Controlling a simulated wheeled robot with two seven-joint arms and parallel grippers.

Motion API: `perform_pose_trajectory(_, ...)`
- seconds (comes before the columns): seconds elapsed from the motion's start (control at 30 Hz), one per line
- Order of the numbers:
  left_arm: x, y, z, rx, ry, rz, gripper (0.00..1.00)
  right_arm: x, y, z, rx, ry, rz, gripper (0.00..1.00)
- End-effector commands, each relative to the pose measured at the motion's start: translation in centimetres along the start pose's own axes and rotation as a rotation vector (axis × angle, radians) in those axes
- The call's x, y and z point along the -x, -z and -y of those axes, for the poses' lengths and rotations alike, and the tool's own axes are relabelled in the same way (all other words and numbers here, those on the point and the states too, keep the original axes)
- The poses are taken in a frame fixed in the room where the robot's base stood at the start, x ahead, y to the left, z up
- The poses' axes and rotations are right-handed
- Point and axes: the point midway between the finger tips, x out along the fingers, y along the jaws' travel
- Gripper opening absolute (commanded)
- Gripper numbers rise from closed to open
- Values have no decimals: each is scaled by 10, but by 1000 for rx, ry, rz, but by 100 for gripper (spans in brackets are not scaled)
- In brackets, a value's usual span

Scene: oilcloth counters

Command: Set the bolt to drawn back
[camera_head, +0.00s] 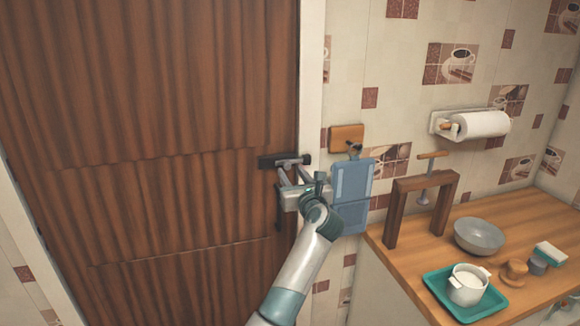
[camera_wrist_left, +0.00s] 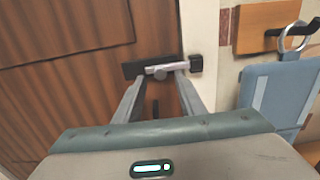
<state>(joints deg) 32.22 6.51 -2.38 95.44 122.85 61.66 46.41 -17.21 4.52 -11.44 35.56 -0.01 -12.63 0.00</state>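The bolt (camera_head: 288,161) is on the right edge of the brown wooden door, a black plate with a pale metal bar. In the left wrist view the bar (camera_wrist_left: 176,66) runs right, reaching the black keeper (camera_wrist_left: 196,64) on the white door frame. A small grey knob (camera_wrist_left: 160,74) sticks out below the bar. My left gripper (camera_head: 291,171) is at the bolt, its fingers apart. In the left wrist view its fingertips (camera_wrist_left: 160,80) stand either side of the knob, with gaps; whether either touches the bar is unclear. My right gripper is not in view.
A blue hanging thing (camera_head: 352,190) hangs from a hook on a wooden block (camera_head: 346,138), close right of my left gripper. A wooden counter (camera_head: 405,262) at right bears a press frame (camera_head: 391,220), a bowl (camera_head: 479,237) and a teal tray (camera_head: 440,283) with a pot.

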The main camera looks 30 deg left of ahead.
Motion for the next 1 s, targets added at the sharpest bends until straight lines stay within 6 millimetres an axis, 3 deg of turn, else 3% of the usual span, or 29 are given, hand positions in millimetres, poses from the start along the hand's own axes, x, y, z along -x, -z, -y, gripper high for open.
perform_pose_trajectory(0.23,-23,-1,1,0,1,0,37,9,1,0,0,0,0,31)
perform_pose_trajectory(0.6,-26,0,1,0,1,0,37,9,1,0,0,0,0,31)
perform_pose_trajectory(0.77,-26,0,1,0,1,0,1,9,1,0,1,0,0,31)
perform_pose_trajectory(1.0,-26,-1,-4,2,1,0,0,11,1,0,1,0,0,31)
